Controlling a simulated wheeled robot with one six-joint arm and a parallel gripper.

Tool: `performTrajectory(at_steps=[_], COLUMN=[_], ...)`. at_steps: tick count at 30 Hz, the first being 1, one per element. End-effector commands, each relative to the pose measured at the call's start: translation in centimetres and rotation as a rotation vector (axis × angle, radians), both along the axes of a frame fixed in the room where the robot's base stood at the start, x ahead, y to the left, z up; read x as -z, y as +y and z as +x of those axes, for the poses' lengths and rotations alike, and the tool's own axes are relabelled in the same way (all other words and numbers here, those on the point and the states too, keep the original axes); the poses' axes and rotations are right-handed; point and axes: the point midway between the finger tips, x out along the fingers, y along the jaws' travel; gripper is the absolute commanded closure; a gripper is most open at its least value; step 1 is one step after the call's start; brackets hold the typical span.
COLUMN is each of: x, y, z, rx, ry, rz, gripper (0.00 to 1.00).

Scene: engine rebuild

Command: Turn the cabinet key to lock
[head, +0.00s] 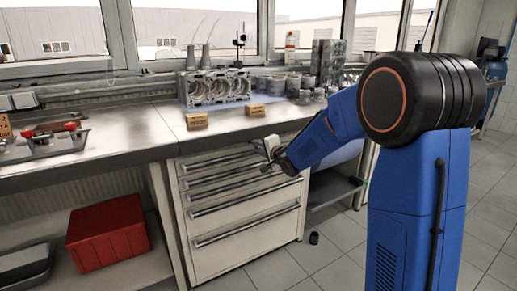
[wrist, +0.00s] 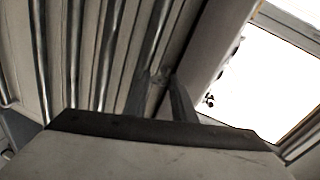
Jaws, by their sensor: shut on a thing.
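The light grey drawer cabinet (head: 245,243) stands under the workbench, with several long metal drawer handles. All its drawers look closed. My gripper (head: 266,157) is at the upper right of the cabinet front in the head view, reaching in from the right. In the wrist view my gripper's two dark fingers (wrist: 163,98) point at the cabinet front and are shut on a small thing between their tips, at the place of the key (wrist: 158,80). The key is mostly hidden by the fingers, and its turn angle cannot be told.
The workbench (head: 150,128) overhangs the cabinet. A red crate (head: 108,235) sits on the low shelf at left. A dark cylinder (head: 314,238) stands on the floor.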

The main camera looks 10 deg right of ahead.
Motion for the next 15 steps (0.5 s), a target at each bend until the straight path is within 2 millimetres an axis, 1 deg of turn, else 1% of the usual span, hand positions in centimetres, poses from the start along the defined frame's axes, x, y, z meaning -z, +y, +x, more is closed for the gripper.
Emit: performTrajectory(at_steps=[7,15], x=[0.03,0.06], y=[-0.19,-0.18], z=[0.06,0.06], rx=[0.003,0.002], ry=[0.044,0.067], rz=[0.133,0.202], gripper=[0.99,0.99])
